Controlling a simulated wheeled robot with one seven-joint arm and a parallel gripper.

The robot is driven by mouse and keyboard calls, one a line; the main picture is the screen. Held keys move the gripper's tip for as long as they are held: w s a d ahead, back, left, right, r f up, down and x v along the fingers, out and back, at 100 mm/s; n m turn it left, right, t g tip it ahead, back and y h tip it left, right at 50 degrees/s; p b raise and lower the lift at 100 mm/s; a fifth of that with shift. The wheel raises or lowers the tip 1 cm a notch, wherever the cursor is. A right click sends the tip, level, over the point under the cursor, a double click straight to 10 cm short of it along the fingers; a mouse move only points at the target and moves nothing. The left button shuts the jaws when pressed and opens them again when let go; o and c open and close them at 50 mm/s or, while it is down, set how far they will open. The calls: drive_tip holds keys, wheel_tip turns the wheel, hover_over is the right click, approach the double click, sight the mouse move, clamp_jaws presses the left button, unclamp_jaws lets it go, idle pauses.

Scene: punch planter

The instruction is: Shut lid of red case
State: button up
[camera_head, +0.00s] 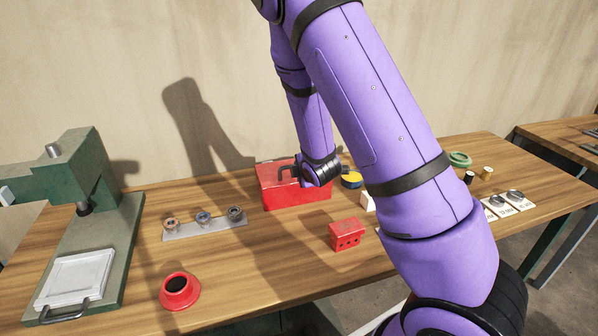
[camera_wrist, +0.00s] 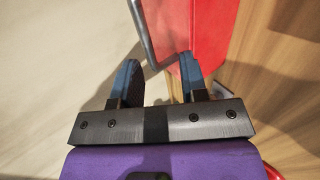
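The red case (camera_head: 290,197) stands at the back middle of the wooden table, below my wrist. My arm hides its right part, and I cannot tell how far its lid stands open. In the wrist view the red case (camera_wrist: 200,28) fills the upper middle, with a grey metal handle (camera_wrist: 143,35) on its left side. My gripper (camera_wrist: 166,82) is at the case. Its two blue-black fingers are spread apart, and the handle's bent corner shows between them. I see no firm grip on it. In the head view the fingers are mostly hidden.
A green press (camera_head: 85,185) stands on the left. A grey strip with several round parts (camera_head: 205,229), a red round cup (camera_head: 180,291) and a small red block (camera_head: 346,234) lie in front. Small items, including a green ring (camera_head: 459,159), stand right. A wall is behind.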

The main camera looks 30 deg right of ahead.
drive_tip(key=shift+v, duration=2.75)
drive_tip(key=s+a+r+m+g+y, duration=0.1)
drive_tip(key=s+a+r+m+g, duration=0.1)
drive_tip(key=s+r+m, duration=0.45)
drive_tip(key=s+a+r+m+g+y, duration=0.1)
drive_tip(key=s+r+m, duration=0.2)
drive_tip(key=r, duration=0.6)
drive_tip(key=s+a+r+m, duration=0.1)
drive_tip(key=s+r+m, duration=0.1)
drive_tip(key=s, duration=0.4)
drive_tip(key=s+a+r+m+g, duration=0.1)
drive_tip(key=s+r+m, duration=0.1)
drive_tip(key=s+r, duration=0.2)
drive_tip(key=s+a+r+m+g, duration=0.1)
drive_tip(key=s+r, duration=0.3)
drive_tip(key=s, duration=0.6)
drive_tip(key=shift+a+m, duration=0.35)
drive_tip(key=shift+m, duration=0.3)
drive_tip(key=shift+r, duration=0.15)
